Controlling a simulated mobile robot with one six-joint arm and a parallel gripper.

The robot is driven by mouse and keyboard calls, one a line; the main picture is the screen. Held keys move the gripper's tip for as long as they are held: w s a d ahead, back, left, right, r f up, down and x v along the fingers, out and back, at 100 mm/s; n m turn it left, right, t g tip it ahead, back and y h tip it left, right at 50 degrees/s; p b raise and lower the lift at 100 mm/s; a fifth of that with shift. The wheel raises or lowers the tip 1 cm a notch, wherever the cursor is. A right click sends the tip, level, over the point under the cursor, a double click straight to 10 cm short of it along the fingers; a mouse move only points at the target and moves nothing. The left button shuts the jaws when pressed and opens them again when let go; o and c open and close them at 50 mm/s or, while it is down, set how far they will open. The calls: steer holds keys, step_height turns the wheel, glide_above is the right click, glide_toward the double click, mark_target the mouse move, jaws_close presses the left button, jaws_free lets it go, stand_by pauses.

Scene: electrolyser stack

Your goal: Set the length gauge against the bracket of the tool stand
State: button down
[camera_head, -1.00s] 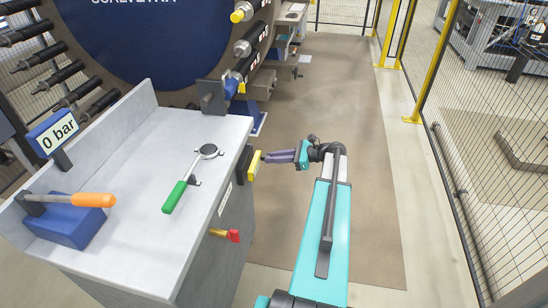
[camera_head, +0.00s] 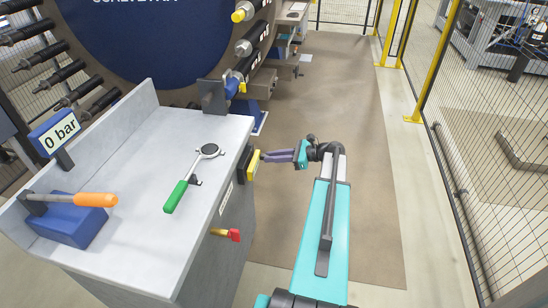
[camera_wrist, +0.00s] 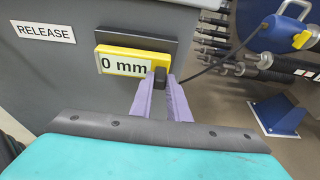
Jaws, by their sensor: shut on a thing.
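The length gauge (camera_head: 254,164) is a yellow block with a white face reading "0 mm" (camera_wrist: 125,63). My gripper (camera_head: 268,156) is shut on the small black grip at the gauge's end; its purple fingers also show in the wrist view (camera_wrist: 162,92). The bracket looks to be the dark plate (camera_head: 245,161) on the side of the grey tool stand (camera_head: 236,192). In the wrist view the plate (camera_wrist: 152,37) lies directly behind the gauge and shows above it. The gauge is very close to it; I cannot tell whether they touch.
A green-handled ratchet wrench (camera_head: 188,180) and an orange-handled tool on a blue block (camera_head: 74,222) lie on the stand's top. A red-and-yellow handle (camera_head: 226,235) sticks out below the gauge. A dark cable (camera_wrist: 222,65) runs right. Floor beside the stand is clear.

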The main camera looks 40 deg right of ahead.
steer(key=shift+w+a, duration=0.1)
steer(key=shift+w, duration=0.15)
steer(key=c, duration=1.6)
jaws_free()
steer(key=shift+s, duration=0.15)
steer(key=v, duration=1.3)
steer(key=shift+s+r, duration=0.15)
steer(key=shift+s, duration=0.1)
